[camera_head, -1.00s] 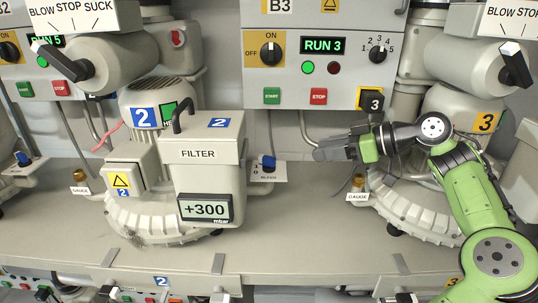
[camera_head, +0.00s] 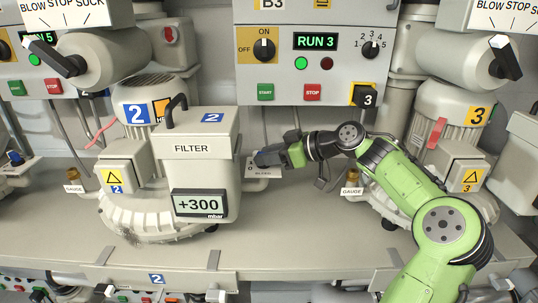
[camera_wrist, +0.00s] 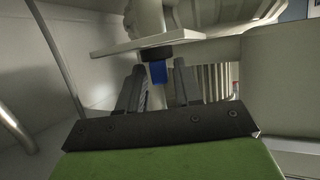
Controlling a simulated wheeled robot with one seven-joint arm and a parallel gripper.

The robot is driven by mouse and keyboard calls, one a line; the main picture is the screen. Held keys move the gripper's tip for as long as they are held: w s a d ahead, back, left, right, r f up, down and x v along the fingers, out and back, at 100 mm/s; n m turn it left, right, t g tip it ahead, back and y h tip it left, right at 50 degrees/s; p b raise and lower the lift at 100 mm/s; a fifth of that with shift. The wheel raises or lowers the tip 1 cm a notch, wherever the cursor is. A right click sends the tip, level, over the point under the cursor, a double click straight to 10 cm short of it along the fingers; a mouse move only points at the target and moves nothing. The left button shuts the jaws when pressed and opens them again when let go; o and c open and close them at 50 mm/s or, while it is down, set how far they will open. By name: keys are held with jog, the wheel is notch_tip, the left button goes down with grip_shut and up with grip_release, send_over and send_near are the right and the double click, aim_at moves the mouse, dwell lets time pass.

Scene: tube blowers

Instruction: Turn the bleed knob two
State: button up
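The bleed knob of unit two is blue with a dark base (camera_wrist: 158,72) in the wrist view, sticking out from its pale plate (camera_wrist: 150,41). In the head view the bleed plate (camera_head: 262,173) shows right of the filter housing, and my gripper hides the knob. My gripper (camera_head: 264,157) reaches in from the right at the plate. In the wrist view my gripper (camera_wrist: 158,82) is open, with one dark finger on each side of the knob. The knob lies between or just beyond the fingertips; I see no clear contact.
The filter housing (camera_head: 190,150) with its +300 display (camera_head: 199,204) stands close left of my gripper. A gauge fitting (camera_head: 352,177) and blower three (camera_head: 455,125) are to the right. The control box (camera_head: 315,60) hangs above. The bench front is clear.

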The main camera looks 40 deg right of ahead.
grip_shut()
jog(key=shift+s+f+h+b, duration=0.1)
jog(key=shift+f+h+b, duration=0.15)
jog(key=shift+b, duration=0.35)
jog(key=shift+f+m+t+h+b, duration=0.15)
jog(key=shift+m+t+h+b, duration=0.15)
jog(key=shift+m+h+b, duration=0.6)
jog(key=m+h+b, duration=0.1)
jog(key=b, duration=0.1)
jog(key=m+h+b, duration=0.1)
jog(key=b, duration=0.2)
jog(key=shift+s+a+f+t, duration=0.1)
jog(key=shift+a+t, duration=0.15)
jog(key=shift+t, duration=0.15)
jog(key=m+h+b, duration=0.2)
jog(key=a+m+h+b, duration=0.1)
jog(key=m+h+b, duration=0.1)
jog(key=h+b, duration=0.1)
jog(key=shift+r, duration=0.2)
jog(key=shift+a+r+m+g+h, duration=0.15)
jog(key=shift+m+g+h, duration=0.15)
jog(key=shift+m+h, duration=0.9)
jog(key=shift+m+g+h, duration=0.3)
jog(key=shift+m+h, duration=0.25)
jog(key=shift+m, duration=0.05)
jog(key=shift+m+h, duration=0.3)
